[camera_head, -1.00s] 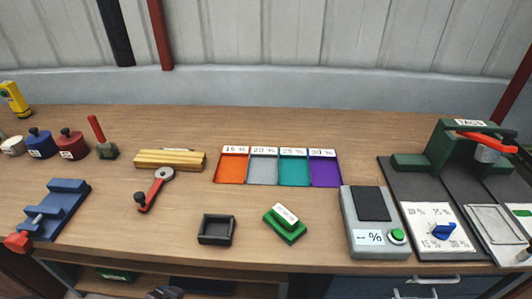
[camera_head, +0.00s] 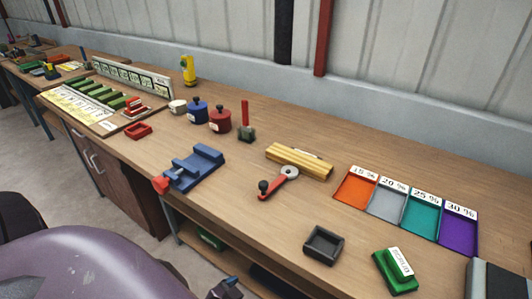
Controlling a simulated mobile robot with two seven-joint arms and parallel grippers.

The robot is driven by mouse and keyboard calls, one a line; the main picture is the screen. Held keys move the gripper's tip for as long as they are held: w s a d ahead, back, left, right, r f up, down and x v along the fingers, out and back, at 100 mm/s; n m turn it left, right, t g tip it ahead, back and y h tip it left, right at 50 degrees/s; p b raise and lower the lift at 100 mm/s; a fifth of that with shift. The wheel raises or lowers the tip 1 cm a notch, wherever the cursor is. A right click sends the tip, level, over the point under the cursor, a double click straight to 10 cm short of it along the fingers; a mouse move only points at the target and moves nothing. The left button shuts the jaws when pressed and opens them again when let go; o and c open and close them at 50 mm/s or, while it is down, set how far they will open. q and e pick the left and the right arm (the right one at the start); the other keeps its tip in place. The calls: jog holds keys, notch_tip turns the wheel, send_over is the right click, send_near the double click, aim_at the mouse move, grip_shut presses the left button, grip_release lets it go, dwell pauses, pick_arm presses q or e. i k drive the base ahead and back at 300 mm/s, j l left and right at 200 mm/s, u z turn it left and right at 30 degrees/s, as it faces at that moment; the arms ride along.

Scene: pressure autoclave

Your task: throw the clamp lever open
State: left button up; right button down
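A red lever (camera_head: 245,113) stands nearly upright on a small dark grey-green base (camera_head: 246,133) on the bench, just right of the red pot. It looks like the clamp lever, but I cannot be sure. A blue vise-like block (camera_head: 192,167) with a red knob lies in front of it to the left. A red-armed tool (camera_head: 278,182) with a grey disc and a black knob lies flat to the right. I see neither of my grippers clearly. A dark shape at the bottom edge is cut off and I cannot tell what it is.
Blue (camera_head: 198,114) and red (camera_head: 220,121) pots stand left of the lever. A yellow ribbed block (camera_head: 299,162), a black tray (camera_head: 323,245), a green block (camera_head: 395,271) and coloured trays (camera_head: 403,206) lie to the right. A large purple surface (camera_head: 90,262) fills the lower left.

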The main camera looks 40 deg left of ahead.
aim_at(288, 172)
jog(key=u, duration=1.1)
